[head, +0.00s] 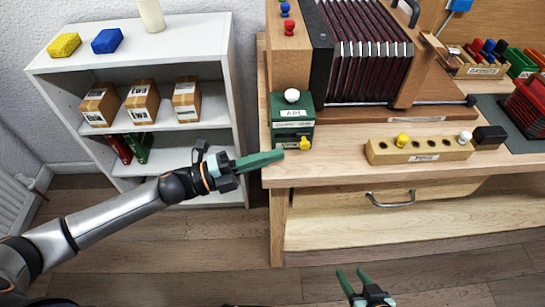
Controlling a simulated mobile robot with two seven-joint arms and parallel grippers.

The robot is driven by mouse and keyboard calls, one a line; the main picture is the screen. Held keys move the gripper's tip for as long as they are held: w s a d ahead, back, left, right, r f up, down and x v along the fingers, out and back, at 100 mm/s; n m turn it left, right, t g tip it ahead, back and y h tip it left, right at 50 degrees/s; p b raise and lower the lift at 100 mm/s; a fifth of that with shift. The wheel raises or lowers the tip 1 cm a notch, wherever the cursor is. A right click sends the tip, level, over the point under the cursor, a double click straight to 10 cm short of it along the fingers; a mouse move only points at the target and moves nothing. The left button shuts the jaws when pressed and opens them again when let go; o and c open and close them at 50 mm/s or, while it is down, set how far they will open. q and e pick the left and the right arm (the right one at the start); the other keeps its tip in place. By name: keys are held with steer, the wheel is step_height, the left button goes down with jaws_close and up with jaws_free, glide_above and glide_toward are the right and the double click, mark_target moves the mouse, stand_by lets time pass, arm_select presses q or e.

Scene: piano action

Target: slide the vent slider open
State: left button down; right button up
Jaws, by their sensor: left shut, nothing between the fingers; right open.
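A green box (293,112) with a white ball (292,95) on top and white labels stands at the left front of the workbench. A yellow knob (304,142) sticks out low at its right front; this looks like the vent slider, but I cannot read the lower label. My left gripper (282,155) is shut and empty, its green fingertips just left of and slightly below the knob, seemingly apart from it. My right gripper (352,272) is open and empty, low in the picture in front of the bench.
A pleated bellows (362,55) stands behind the box on the workbench (340,172). A wooden peg block (420,150) with yellow and white knobs lies to the right, beside a black block (489,137). A drawer handle (391,201) protrudes below. A white shelf (185,35) stands left.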

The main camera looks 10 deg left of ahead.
arm_select(q)
steer(key=v, duration=1)
steer(key=shift+a, duration=0.2)
arm_select(e)
steer(key=shift+s+f, duration=0.1)
arm_select(q)
steer(key=shift+f, duration=0.1)
arm_select(e)
steer(key=shift+f, duration=0.1)
arm_select(q)
steer(key=s+d+f+n+y, duration=0.25)
steer(key=f+n+y, duration=0.25)
steer(key=f+n, duration=0.3)
steer(key=s+d+f+n+y, duration=0.1)
steer(key=s+f+n+y, duration=0.4)
steer(key=n, duration=0.5)
steer(key=s+d+f+n+y, duration=0.2)
steer(key=f+n+y, duration=0.2)
steer(key=f+n, duration=0.5)
steer(key=s+a+r+n+y+p, duration=0.1)
steer(key=a+r+p, duration=0.3)
steer(key=r+p, duration=0.7)
steer(key=shift+s+p, duration=0.3)
steer(key=shift+p, duration=0.75)
arm_select(e)
steer(key=s+d+r+h, duration=0.1)
steer(key=d+r, duration=0.2)
steer(key=r, duration=0.7)
steer(key=shift+s+d+m, duration=0.2)
steer(key=shift+s+m, duration=0.2)
